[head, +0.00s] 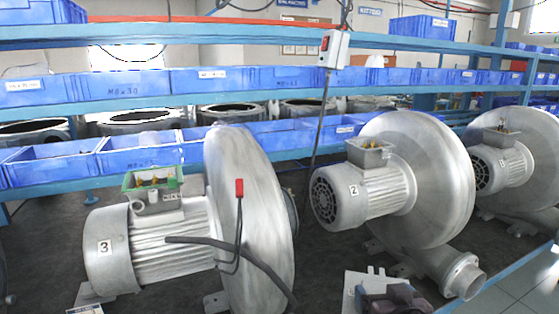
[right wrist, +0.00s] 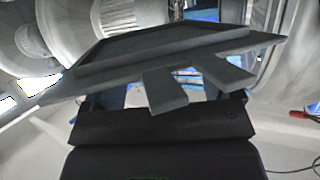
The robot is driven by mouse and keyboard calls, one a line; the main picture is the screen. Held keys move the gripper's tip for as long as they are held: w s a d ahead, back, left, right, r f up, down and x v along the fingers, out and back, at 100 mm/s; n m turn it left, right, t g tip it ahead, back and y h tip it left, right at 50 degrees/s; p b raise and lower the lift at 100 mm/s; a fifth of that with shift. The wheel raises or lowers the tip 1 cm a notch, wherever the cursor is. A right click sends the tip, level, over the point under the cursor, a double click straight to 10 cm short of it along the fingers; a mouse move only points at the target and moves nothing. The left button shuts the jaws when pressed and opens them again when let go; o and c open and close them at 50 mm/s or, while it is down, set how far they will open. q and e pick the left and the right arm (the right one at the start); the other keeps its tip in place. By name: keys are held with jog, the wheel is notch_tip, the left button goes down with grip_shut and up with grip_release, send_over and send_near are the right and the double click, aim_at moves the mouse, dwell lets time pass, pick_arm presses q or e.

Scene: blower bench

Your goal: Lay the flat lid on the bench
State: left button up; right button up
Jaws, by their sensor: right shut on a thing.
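The flat lid (head: 357,279) shows as a small light grey plate with notched edges at the bottom of the head view, right of centre. My right gripper (head: 395,297) is shut on it. In the right wrist view the lid (right wrist: 180,52) is a grey plate with two short tabs, spread across the front of the gripper and seen tilted. The dark bench top (head: 318,250) lies around and behind it in the head view. I cannot tell whether the lid touches the bench. My left gripper is not in view.
Blower 3 (head: 160,245), with an open green terminal box (head: 152,186) and a red-tipped cable (head: 239,188), stands left. Blower 2 (head: 420,185) stands close behind the gripper, its outlet pipe (head: 465,277) to the right. Blue bins (head: 140,155) line the back. Some bench between blowers is clear.

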jog(key=f, duration=0.1)
jog(key=s+f, duration=0.1)
jog(key=s+d+f, duration=0.1)
jog(key=shift+s+f, duration=0.15)
jog(key=shift+f, duration=0.25)
dwell(1.8)
jog(key=a+r+n+g+y, duration=0.1)
jog(key=a+r+n+y, duration=0.1)
jog(key=a+r+y, duration=0.1)
jog(key=s+a+r+n+g+y, duration=0.1)
jog(key=a+r+n+y, duration=0.1)
jog(key=a, duration=0.4)
jog(key=a+r+n+g+y, duration=0.1)
jog(key=a+r+n+y, duration=0.2)
jog(key=a+r, duration=0.2)
jog(key=shift+s+a+r+n+y, duration=0.1)
jog(key=shift+s+r+n+y, duration=0.25)
jog(key=shift+r, duration=0.25)
jog(key=shift+s+d+r+m+t+h, duration=0.1)
jog(key=shift+d+r+m+t+h, duration=0.2)
jog(key=shift+d+r+m+h, duration=0.55)
jog(key=shift+w+d+r+m+t+h, duration=0.1)
jog(key=shift+d+r+m+t+h, duration=0.35)
jog(key=shift+r, duration=0.65)
jog(key=shift+s+d+r+m+t+h, duration=0.15)
jog(key=shift+d+r+m+h, duration=0.25)
jog(key=shift+d+r, duration=0.5)
